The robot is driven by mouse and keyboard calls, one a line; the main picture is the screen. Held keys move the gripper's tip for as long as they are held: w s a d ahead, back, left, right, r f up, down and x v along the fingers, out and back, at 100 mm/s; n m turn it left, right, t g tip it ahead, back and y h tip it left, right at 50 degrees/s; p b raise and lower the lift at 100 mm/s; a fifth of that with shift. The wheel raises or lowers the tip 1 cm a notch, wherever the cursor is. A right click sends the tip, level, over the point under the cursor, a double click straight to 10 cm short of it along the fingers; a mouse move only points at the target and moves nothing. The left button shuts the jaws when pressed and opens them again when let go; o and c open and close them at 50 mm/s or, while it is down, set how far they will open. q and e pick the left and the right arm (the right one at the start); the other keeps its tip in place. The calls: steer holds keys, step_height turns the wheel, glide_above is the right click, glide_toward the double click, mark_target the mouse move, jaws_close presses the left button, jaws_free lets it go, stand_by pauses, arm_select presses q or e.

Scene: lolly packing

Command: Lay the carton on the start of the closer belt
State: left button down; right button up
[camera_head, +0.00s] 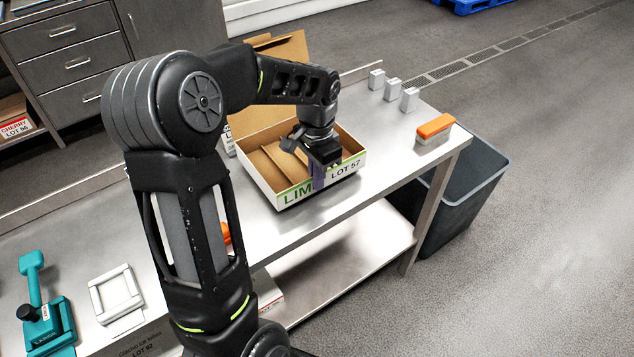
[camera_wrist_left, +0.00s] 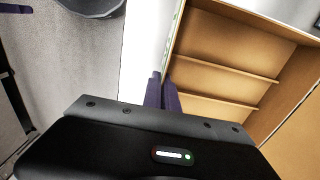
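The carton (camera_head: 291,196) is an open cardboard box with a white front marked LIME and LOT 57. It sits on the steel table, with a flap raised at the back and brown dividers inside. My left gripper (camera_head: 318,172) is at its front wall, one purple finger showing outside over the label. In the left wrist view the fingers (camera_wrist_left: 162,92) are close together at the carton's wall (camera_wrist_left: 178,35), apparently pinching it. The finger inside is mostly hidden in the head view. My right gripper is not in view. I cannot make out a closer belt.
Several small white blocks (camera_head: 392,89) and an orange-topped block (camera_head: 434,130) stand on the table's right end. A grey bin (camera_head: 462,205) is beside it. A teal tool (camera_head: 45,318) and a white frame (camera_head: 117,296) lie at the left. Drawers (camera_head: 70,60) stand behind.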

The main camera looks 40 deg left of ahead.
arm_select(q)
steer(key=shift+f, duration=1.05)
steer(key=shift+f, duration=0.15)
steer(key=c, duration=1.7)
jaws_free()
step_height(320, 180, up, 12)
steer(key=shift+r+b, duration=0.2)
steer(key=shift+b, duration=0.15)
steer(key=shift+o, duration=0.4)
